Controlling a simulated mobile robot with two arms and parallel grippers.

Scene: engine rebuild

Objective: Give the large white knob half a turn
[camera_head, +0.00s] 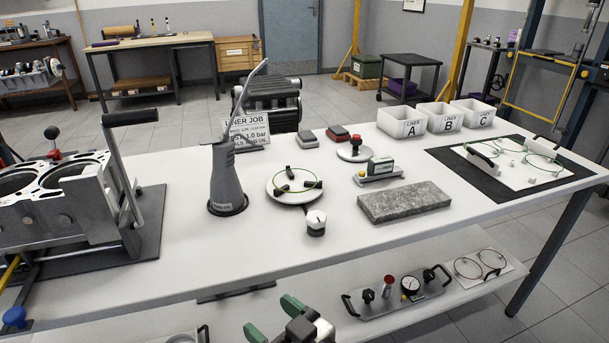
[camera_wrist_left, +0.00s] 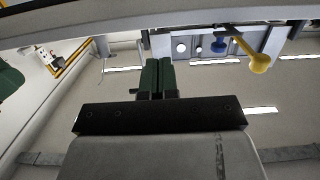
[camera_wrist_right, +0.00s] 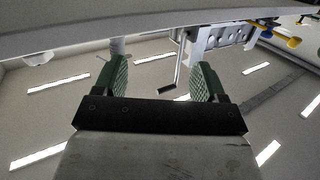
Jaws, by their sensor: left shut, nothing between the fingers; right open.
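The large white knob (camera_head: 316,222) stands upright on the white workbench (camera_head: 270,258) near its front edge, with a dark pointer mark on its top. My right gripper (camera_head: 272,318) is at the bottom of the head view, in front of the bench edge and apart from the knob. Its green fingers are spread and empty, as the right wrist view (camera_wrist_right: 162,80) also shows. My left gripper (camera_wrist_left: 159,77) is out of the head view. In the left wrist view its green fingers are together with nothing between them. I cannot make out the knob in either wrist view.
Behind the knob is a white round dish (camera_head: 294,198) with a green ring. A grey oil can (camera_head: 226,180) stands to its left and a grey stone block (camera_head: 404,202) to its right. The engine block (camera_head: 70,210) is far left.

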